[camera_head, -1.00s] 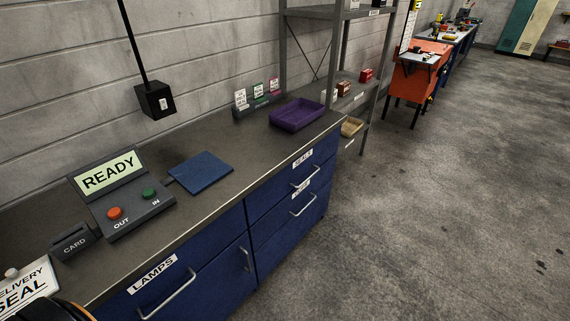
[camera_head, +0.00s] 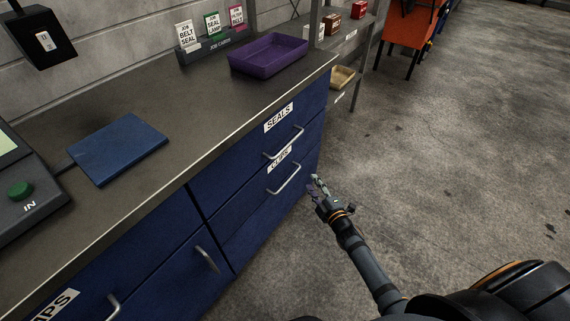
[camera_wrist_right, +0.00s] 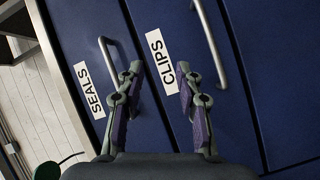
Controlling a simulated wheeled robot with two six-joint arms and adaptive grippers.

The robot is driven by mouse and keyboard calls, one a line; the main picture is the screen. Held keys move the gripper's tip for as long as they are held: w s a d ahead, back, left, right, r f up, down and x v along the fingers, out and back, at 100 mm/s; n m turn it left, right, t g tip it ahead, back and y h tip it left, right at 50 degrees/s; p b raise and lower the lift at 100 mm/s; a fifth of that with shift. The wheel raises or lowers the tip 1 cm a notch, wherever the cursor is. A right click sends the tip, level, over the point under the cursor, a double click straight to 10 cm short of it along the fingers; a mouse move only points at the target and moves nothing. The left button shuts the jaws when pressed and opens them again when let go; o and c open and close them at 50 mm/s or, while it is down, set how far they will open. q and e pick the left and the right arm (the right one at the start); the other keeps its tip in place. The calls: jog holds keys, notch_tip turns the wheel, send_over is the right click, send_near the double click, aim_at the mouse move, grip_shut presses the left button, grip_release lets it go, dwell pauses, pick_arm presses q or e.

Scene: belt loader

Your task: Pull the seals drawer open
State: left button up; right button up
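The seals drawer (camera_head: 247,152) is the blue top drawer at the bench's right end, labelled SEALS and shut flush. Its metal handle (camera_head: 285,143) is a bar below the label. In the right wrist view the handle (camera_wrist_right: 119,62) shows at left, partly behind a finger. My right gripper (camera_head: 317,181) is in front of the drawers, to the right of the handles and apart from them. In the right wrist view, its two fingers (camera_wrist_right: 160,84) are spread with nothing between them. The clips drawer (camera_head: 240,200), with its own handle, is just below. My left gripper is not in view.
A purple tray (camera_head: 268,56), a blue pad (camera_head: 118,146) and a card holder (camera_head: 213,48) are on the bench top (camera_head: 185,100). A shelf rack (camera_head: 352,45) stands beyond the bench. The floor (camera_head: 460,150) to the right is open.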

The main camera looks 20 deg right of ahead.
aim_at(289, 144)
notch_tip(289, 144, up, 8)
jog(key=w+a+n+t+y+b, duration=0.2)
jog(key=w+a+n+t+y, duration=0.1)
jog(key=n, duration=0.2)
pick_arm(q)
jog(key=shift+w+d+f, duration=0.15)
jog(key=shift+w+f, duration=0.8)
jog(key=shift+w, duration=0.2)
pick_arm(e)
jog(key=x, duration=1)
jog(key=shift+f, duration=0.1)
grip_shut()
